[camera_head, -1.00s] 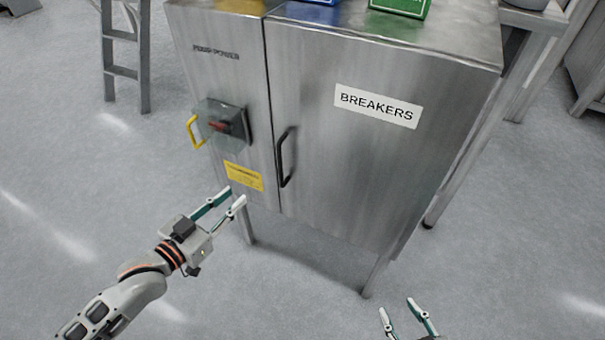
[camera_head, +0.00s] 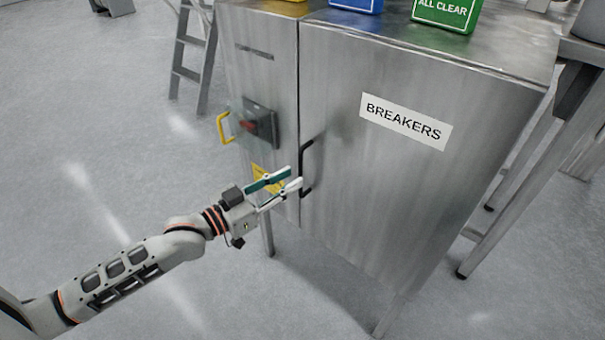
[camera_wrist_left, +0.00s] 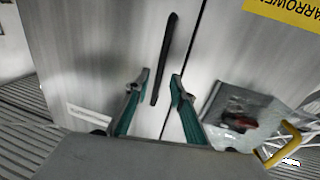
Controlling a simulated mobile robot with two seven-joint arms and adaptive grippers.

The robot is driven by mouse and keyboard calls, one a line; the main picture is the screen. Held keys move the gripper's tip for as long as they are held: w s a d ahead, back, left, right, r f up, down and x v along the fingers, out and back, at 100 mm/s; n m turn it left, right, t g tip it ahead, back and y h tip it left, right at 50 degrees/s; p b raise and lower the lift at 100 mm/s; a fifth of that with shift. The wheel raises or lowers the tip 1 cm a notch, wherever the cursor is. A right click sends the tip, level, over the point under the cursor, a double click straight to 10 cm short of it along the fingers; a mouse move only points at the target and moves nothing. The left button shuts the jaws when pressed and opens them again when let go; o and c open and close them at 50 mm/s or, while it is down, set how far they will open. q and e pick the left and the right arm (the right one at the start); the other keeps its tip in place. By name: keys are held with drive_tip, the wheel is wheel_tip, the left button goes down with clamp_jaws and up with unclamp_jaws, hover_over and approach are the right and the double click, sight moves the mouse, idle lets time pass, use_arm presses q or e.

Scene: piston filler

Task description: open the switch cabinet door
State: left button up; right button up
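The switch cabinet is a steel box on legs, and its right door (camera_head: 400,190) bears a BREAKERS label (camera_head: 405,121). The door is shut, with a black bar handle (camera_head: 306,168) upright near its left edge. My left gripper (camera_head: 290,182) is open just left of the handle's lower end, its fingers pointing at the handle. In the left wrist view the handle (camera_wrist_left: 165,60) shows ahead of the two green fingers (camera_wrist_left: 155,92), with its near end between their tips. I see no grip on it. My right gripper is out of view.
A switch with a red knob (camera_head: 249,125) and a yellow-handled clear cover (camera_head: 222,128) sits on the left panel. Blue and green boxes (camera_head: 446,14) stand on top. A ladder (camera_head: 190,60) stands behind left; a steel table (camera_head: 540,130) stands at the right.

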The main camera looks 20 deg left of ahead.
sight(301, 194)
use_arm(q)
drive_tip(key=shift+x, duration=2.15)
drive_tip(key=shift+d, duration=0.1)
clamp_jaws()
